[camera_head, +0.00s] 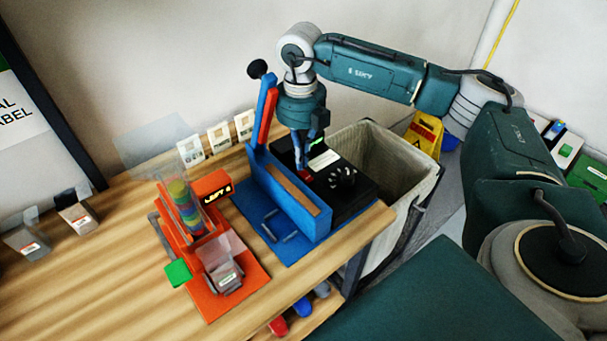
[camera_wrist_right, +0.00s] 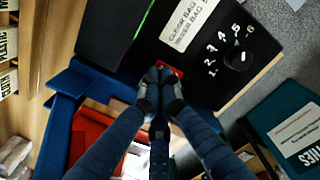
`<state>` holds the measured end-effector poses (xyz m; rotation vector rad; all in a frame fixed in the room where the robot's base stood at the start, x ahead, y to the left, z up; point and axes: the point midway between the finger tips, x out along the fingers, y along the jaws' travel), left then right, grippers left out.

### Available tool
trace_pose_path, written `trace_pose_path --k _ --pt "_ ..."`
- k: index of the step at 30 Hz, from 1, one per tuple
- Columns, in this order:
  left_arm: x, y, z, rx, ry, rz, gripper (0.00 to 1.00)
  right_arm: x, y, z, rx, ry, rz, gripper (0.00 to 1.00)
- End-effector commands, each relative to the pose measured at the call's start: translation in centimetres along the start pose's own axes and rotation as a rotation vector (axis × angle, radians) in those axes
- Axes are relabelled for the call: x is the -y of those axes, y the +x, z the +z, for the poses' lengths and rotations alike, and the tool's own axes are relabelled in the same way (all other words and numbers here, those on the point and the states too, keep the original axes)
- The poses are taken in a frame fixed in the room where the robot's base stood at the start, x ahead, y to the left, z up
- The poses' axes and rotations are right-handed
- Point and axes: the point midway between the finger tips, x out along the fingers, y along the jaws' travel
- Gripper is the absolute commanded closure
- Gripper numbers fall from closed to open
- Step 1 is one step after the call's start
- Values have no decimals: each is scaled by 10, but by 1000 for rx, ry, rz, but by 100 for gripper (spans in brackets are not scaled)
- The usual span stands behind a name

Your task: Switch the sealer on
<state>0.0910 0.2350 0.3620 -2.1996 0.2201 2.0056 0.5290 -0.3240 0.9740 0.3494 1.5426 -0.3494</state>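The sealer stands at the right end of the wooden table, with a blue body (camera_head: 285,200), a raised blue and red arm with a black knob (camera_head: 257,69), and a black control box (camera_head: 350,203). A dial (camera_head: 343,177) on the box shows numbers in the right wrist view (camera_wrist_right: 237,59). A small red switch (camera_wrist_right: 172,70) lies at the box's edge beside the blue body. My right gripper (camera_head: 305,168) points down over it. In the right wrist view, its fingertips (camera_wrist_right: 160,88) are together and partly cover the switch; I cannot tell whether they touch it. My left gripper is not in view.
An orange device (camera_head: 240,282) with a stack of coloured discs stands left of the sealer. Small label holders (camera_head: 218,137) line the table's back. A lined bin (camera_head: 390,160) stands beyond the table's right edge. The table's left front is clear.

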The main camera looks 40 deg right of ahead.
Motion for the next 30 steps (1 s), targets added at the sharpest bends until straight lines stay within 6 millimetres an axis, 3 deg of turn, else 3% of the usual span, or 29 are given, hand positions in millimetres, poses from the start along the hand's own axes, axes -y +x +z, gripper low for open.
trace_pose_path --k 30 --pt "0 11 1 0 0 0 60 0 16 0 0 0 0 100"
